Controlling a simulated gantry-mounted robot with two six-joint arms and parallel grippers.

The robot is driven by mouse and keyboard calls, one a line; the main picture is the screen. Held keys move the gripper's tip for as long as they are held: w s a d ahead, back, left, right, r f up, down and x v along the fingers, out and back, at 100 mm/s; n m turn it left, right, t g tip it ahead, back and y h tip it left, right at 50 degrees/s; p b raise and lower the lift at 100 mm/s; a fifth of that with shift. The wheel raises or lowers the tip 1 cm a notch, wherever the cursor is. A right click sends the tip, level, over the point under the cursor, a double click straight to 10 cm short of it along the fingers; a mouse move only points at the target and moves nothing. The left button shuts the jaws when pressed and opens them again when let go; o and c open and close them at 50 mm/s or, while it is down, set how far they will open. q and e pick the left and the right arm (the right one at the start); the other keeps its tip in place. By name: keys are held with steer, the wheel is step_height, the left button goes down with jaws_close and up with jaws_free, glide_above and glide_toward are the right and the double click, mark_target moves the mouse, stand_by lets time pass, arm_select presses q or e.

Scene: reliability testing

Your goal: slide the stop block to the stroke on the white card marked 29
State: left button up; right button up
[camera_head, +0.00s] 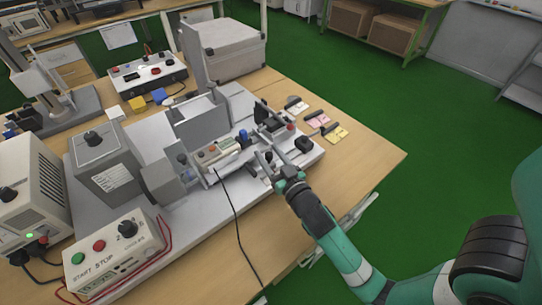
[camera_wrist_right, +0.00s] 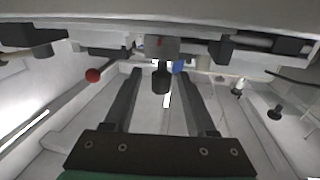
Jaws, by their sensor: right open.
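In the head view the right gripper (camera_head: 264,156) is at the front of the bench fixture (camera_head: 215,150). The block is too small to pick out there. No number 29 is readable on any card. My left gripper is not in view.
A blue knob (camera_head: 243,136) stands on the fixture left of the gripper. A black cable (camera_head: 232,205) runs down in front. A control box (camera_head: 115,255) with start and stop buttons is at the lower left. Pink and yellow cards (camera_head: 335,133) lie right of the fixture. The table's right corner is clear.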

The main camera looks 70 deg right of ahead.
steer(key=b+v, duration=0.1)
steer(key=v, duration=1)
steer(key=shift+s+a, duration=0.2)
steer(key=shift+s, duration=0.1)
